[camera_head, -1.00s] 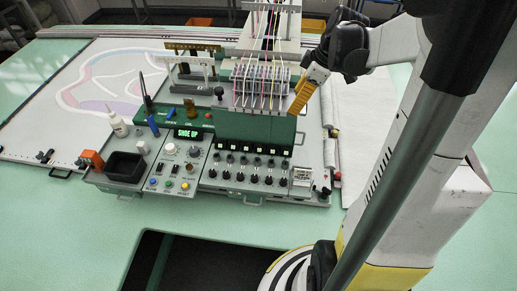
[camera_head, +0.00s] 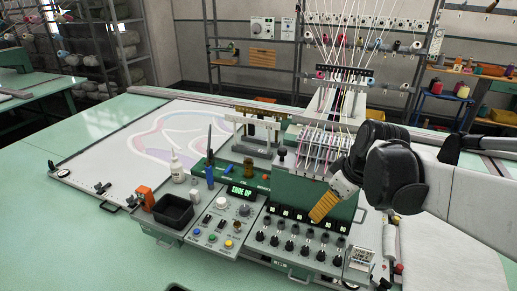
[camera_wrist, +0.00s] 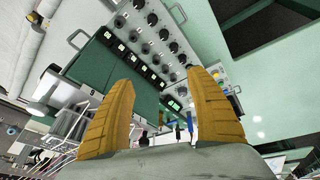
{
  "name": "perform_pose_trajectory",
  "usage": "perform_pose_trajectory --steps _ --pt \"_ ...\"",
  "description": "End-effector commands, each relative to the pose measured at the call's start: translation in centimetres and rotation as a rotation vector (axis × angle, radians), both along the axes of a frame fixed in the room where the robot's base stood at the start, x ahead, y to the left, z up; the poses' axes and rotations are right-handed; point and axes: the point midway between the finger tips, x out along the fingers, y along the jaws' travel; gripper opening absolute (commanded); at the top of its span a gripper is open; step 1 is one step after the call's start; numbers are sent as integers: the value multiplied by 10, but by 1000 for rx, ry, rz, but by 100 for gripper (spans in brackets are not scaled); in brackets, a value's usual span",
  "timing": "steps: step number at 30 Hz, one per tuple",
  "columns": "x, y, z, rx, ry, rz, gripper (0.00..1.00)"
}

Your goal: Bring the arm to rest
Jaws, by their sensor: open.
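My gripper (camera_head: 330,203) has ribbed yellow-orange fingers. In the head view it is in front of the right part of the green machine head (camera_head: 305,190), above the row of black knobs (camera_head: 295,243). In the wrist view my gripper (camera_wrist: 157,100) shows two fingers spread wide apart with nothing between them. Past the fingers are the knob panel (camera_wrist: 150,35) and the green head (camera_wrist: 105,75). My arm comes in from the right edge of the head view. Whether the fingers touch the machine cannot be told, but they look apart from it.
The control panel has a display (camera_head: 241,191) reading "SHOE UP". A black tray (camera_head: 174,210), an orange block (camera_head: 145,195) and a white bottle (camera_head: 177,168) stand at its left. Thread strands rise behind the head. The green table (camera_head: 60,250) is clear at front left.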

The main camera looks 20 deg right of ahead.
Motion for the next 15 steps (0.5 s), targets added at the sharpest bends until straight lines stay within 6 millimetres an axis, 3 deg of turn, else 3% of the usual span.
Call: perform_pose_trajectory --steps 9,11,15 --pt "-2 3 -4 -1 -3 -6 66" --pt "-5 10 -13 -1 -10 -23 66" --pt "-24 41 -55 6 -50 -116 66"
